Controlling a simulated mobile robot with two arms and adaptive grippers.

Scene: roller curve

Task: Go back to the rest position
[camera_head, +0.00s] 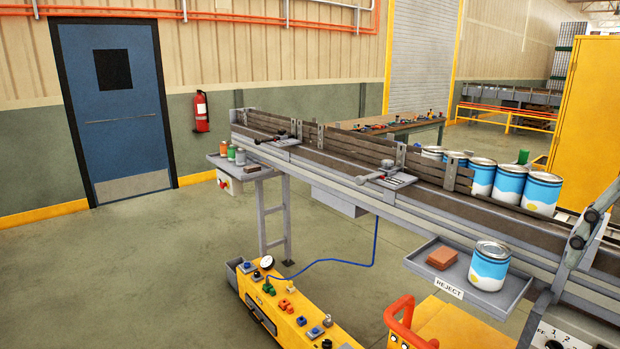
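Neither of my grippers shows in the head view. A conveyor (330,185) runs from the middle left toward the lower right. Several blue and white cans (542,193) stand upright in a row on its right part. A single blue and white can (490,266) stands upright on the grey reject tray (424,262), beside a reddish-brown block (441,258). The tray is fixed at the near side of the conveyor and carries a REJECT label (449,287).
A yellow bench (290,306) with small fittings and a blue hose stands low in front. A yellow unit with an orange handle (402,322) is at the bottom. A grey frame with black knobs (577,255) stands at right. Open floor (130,270) lies at left, before the blue door (115,105).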

